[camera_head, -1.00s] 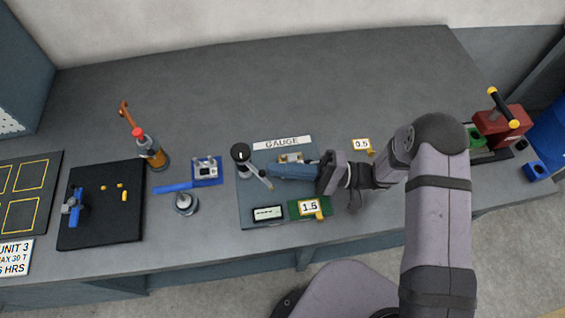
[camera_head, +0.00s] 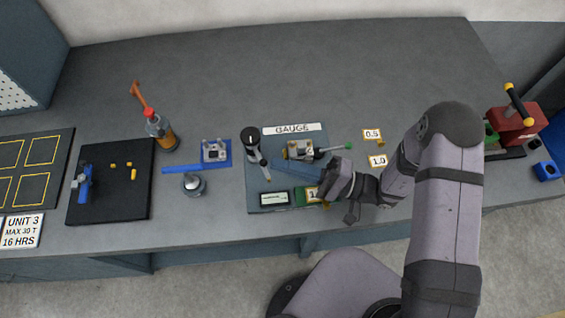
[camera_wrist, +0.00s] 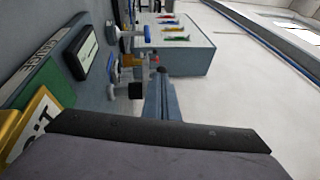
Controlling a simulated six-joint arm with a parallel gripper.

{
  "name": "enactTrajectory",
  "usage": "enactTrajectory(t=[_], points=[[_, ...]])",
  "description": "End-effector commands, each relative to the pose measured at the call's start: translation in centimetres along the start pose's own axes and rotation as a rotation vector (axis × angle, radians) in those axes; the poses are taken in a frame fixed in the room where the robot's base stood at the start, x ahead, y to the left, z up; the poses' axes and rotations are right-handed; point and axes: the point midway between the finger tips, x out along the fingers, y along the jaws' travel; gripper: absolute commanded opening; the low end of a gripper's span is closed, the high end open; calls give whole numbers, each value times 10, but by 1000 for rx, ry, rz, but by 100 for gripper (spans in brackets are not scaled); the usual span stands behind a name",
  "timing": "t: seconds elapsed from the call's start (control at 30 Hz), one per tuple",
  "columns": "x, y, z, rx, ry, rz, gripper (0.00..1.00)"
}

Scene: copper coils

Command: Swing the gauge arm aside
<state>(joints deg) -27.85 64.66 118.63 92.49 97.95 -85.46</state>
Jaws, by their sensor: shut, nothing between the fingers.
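The gauge stands on a grey-blue plate (camera_head: 252,198) at the middle of the bench in the head view. Its dark-topped post (camera_head: 250,136) carries a slim pale gauge arm (camera_head: 262,166) with an orange tip, pointing toward the front edge and slightly right. My gripper (camera_head: 275,168) reaches in from the right over the plate, fingers shut with nothing between them. Its fingertips are close to the gauge arm's tip; I cannot tell if they touch. The wrist view shows the narrow closed fingers (camera_wrist: 163,90).
A small display (camera_head: 274,198) and a yellow tag (camera_head: 311,194) on green lie at the plate's front; my gripper partly covers the tag. Tags marked 0.5 (camera_head: 372,134) and 1.0 (camera_head: 377,161) stand to the right.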

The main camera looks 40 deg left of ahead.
Motion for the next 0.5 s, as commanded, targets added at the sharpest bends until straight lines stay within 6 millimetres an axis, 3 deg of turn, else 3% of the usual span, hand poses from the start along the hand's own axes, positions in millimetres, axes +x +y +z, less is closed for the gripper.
enactTrajectory(t=[0.5], points=[[-71,2,6,-1,5,0,0]])
